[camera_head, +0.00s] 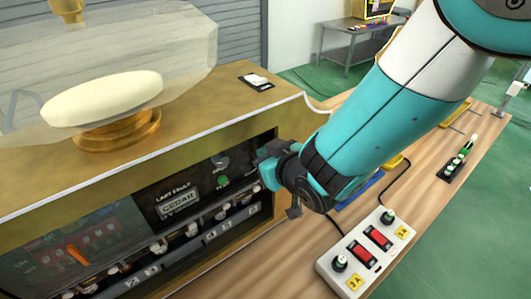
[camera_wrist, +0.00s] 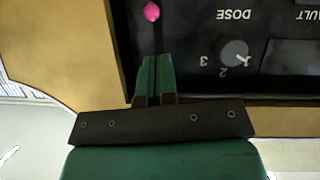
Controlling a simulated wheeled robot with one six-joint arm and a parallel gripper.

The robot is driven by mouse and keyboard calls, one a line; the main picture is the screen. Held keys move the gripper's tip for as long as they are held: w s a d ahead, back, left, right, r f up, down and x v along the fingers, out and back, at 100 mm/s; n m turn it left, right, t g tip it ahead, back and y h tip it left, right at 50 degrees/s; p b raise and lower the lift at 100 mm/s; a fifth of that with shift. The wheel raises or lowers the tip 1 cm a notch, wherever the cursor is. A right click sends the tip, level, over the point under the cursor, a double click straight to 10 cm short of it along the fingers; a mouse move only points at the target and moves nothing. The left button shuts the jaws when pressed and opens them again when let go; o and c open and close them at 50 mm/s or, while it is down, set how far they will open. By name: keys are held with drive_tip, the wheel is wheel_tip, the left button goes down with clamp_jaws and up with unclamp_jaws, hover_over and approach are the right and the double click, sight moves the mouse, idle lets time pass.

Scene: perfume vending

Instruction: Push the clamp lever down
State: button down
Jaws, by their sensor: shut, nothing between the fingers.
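My gripper (camera_wrist: 156,62) is shut and empty, its two green fingers together in the wrist view. In the head view my gripper (camera_head: 268,168) is at the right end of the gold machine's dark front panel (camera_head: 165,180). A pink ball knob (camera_wrist: 151,12) shows at the top edge of the wrist view, just beyond the fingertips, with a thin dark line between it and them. It looks like the end of a lever, which I take for the clamp lever. I cannot tell whether the fingers touch it. In the head view no pink knob shows.
In the wrist view a grey dose dial (camera_wrist: 235,53) is right of the fingers. In the head view a white box with red switches (camera_head: 367,250) stands on the wooden table (camera_head: 290,260), right of the machine. A dark rack of small bottles (camera_head: 458,160) is at far right.

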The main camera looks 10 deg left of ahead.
sight(253, 156)
drive_tip(key=f, duration=0.1)
drive_tip(key=w+f, duration=0.1)
drive_tip(key=f, duration=0.1)
drive_tip(key=shift+a+p, duration=0.2)
drive_tip(key=shift+p, duration=0.2)
drive_tip(key=shift+f, duration=0.15)
